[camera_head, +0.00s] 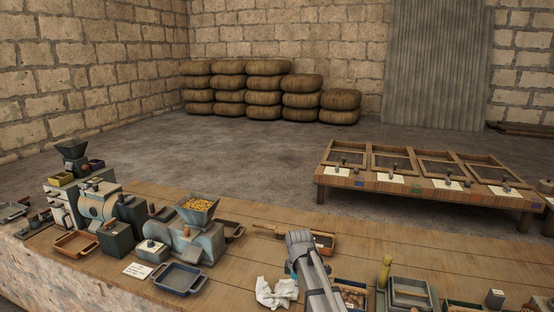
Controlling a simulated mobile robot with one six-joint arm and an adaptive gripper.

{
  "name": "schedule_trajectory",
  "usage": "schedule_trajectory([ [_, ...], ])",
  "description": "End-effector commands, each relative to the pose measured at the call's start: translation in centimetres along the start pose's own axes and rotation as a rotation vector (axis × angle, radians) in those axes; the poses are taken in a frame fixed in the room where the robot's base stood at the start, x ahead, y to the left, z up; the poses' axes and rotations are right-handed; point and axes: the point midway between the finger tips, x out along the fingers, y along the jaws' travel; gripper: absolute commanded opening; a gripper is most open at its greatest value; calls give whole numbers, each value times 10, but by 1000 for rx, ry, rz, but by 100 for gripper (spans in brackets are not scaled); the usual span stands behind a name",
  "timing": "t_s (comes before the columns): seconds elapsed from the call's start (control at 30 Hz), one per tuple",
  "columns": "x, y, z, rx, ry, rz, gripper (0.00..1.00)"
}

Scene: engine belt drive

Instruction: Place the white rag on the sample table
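A crumpled white rag (277,293) lies on the wooden bench (225,283) at the bottom of the view, just left of my arm. My gripper (299,238) is above the bench, beyond the rag and slightly to its right, apart from it. I see the gripper from behind, and its fingers are too small to tell whether they are open. A low wooden table (405,187) with several framed mesh trays and white labels stands at the right, apart from the bench; it looks like the sample table.
A grey machine with a hopper of yellow grain (197,210) stands on the bench left of my gripper. A blue tray (179,279) lies left of the rag. Boxes and a yellow-handled tool (385,271) crowd the right. Open floor separates bench and table.

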Motion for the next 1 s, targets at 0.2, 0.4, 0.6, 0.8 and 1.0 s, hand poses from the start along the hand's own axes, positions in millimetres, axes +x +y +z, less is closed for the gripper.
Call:
schedule_trajectory([
  [0.2,-10,-44,43,349,0,0,0],
  [0.4,-17,-80,75,667,0,0,0],
  [0.6,-23,-117,105,984,0,0,0],
  [0.8,-28,-146,126,1245,0,0,0],
  [1.0,-30,-158,135,1371,0,0,0],
])
